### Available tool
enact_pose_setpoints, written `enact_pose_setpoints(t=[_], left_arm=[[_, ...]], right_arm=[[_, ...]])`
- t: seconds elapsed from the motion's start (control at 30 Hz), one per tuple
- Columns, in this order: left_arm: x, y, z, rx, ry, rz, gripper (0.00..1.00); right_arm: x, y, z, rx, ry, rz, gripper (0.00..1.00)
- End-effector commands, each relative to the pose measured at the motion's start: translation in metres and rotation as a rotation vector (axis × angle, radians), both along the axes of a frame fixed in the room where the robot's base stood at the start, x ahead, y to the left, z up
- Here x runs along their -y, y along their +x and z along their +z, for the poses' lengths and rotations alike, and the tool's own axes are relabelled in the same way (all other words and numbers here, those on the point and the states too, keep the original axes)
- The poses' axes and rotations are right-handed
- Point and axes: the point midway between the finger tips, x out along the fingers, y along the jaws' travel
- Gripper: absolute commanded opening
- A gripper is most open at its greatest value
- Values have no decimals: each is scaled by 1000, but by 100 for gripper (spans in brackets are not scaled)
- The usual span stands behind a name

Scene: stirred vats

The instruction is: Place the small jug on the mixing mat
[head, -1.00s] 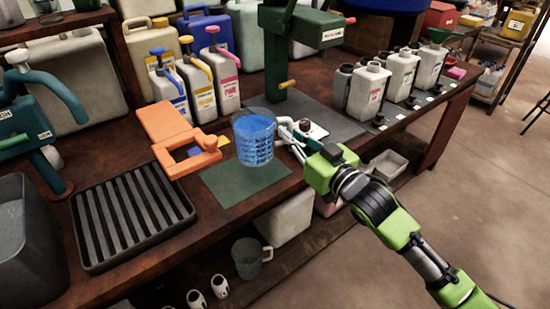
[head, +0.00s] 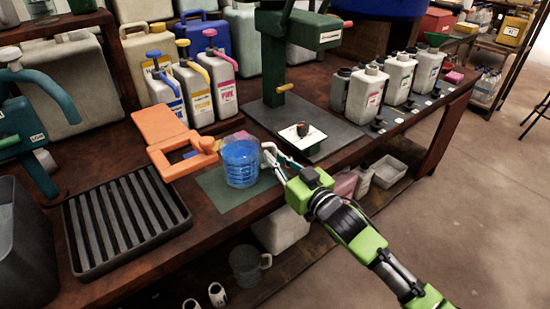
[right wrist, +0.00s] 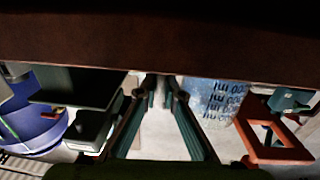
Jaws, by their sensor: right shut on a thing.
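The small jug (head: 240,163), clear with blue graduations and a blue look inside, stands upright over the green mixing mat (head: 215,188). Its base overlaps the mat in the head view; I cannot tell whether it touches. My right gripper (head: 271,157) is at the jug's right side, shut on it, likely by the handle, which the fingers hide. In the right wrist view the jug's printed wall (right wrist: 215,98) shows beside the fingers (right wrist: 162,92). My left gripper is not in view.
An orange frame (head: 180,150) stands close left of the jug, and a black ribbed tray (head: 125,220) farther left. A green stand (head: 285,60) with a white plate (head: 300,139) is behind right. Pump bottles (head: 190,90) stand behind. A grey jug (head: 245,265) is below the bench.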

Motion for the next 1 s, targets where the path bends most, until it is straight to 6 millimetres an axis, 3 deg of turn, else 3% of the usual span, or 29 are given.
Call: enact_pose_setpoints(t=[0.07, 0.17, 0.57, 0.73, 1.0], left_arm=[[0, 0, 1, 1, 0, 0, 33], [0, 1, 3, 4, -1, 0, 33], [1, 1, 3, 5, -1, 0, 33], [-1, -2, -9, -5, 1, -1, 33], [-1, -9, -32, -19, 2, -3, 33]], right_arm=[[0, 0, -2, 0, 1, 0, 0], [0, 0, -2, -1, 1, 0, 25], [0, 0, 1, 1, 1, 0, 25], [13, -19, -1, -3, -1, -1, 25], [44, -68, -1, -4, -1, -1, 25]])
